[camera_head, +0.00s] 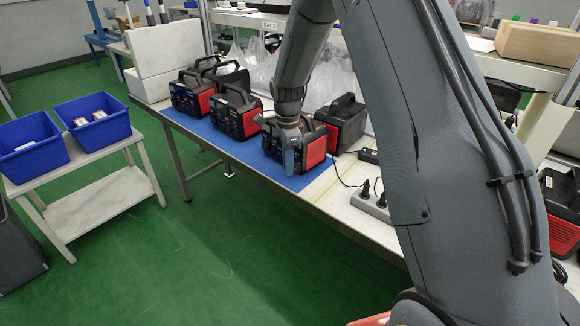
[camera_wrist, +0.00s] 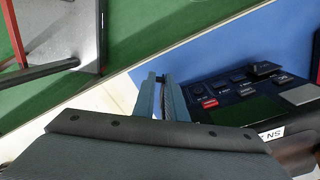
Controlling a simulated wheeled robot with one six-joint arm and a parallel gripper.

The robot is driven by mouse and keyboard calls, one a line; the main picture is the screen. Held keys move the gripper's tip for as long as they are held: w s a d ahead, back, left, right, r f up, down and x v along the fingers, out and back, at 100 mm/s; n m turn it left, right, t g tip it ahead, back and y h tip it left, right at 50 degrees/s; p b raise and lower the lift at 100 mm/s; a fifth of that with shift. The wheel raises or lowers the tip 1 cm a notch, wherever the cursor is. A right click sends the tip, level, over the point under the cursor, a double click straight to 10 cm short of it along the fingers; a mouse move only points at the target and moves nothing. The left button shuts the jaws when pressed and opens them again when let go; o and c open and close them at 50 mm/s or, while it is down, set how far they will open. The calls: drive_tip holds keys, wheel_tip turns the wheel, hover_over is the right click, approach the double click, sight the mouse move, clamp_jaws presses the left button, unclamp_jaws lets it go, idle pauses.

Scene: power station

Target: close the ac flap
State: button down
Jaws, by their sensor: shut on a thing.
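A black power station with red sides (camera_head: 314,145) stands on the blue mat, and its front panel faces my gripper (camera_head: 289,165). In the wrist view its dark panel (camera_wrist: 222,92) shows at the right, with small buttons, a red key and a grey display. My gripper (camera_wrist: 161,80) is low beside this panel, its two fingers close together. A thin dark part (camera_wrist: 166,106) shows between them; most of it is hidden, and I cannot tell whether it is the ac flap. I cannot make out the flap clearly in either view.
More power stations (camera_head: 236,111) stand to the left on the blue mat (camera_head: 226,143), and another (camera_head: 345,122) is close behind on the right. A power strip (camera_head: 371,205) with plugs and cables lies on the table at right. Blue bins (camera_head: 92,121) stand on a side table.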

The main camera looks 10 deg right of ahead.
drive_tip(key=m, duration=0.1)
drive_tip(key=w+m, duration=0.1)
drive_tip(key=m, duration=0.1)
drive_tip(key=shift+w+a, duration=0.1)
drive_tip(key=shift+w, duration=0.05)
drive_tip(key=shift+w+m, duration=0.2)
drive_tip(key=shift+m, duration=0.45)
drive_tip(key=shift+w+m, duration=0.2)
drive_tip(key=shift+m, duration=0.45)
drive_tip(key=c, duration=1.8)
unclamp_jaws()
drive_tip(key=shift+c, duration=0.2)
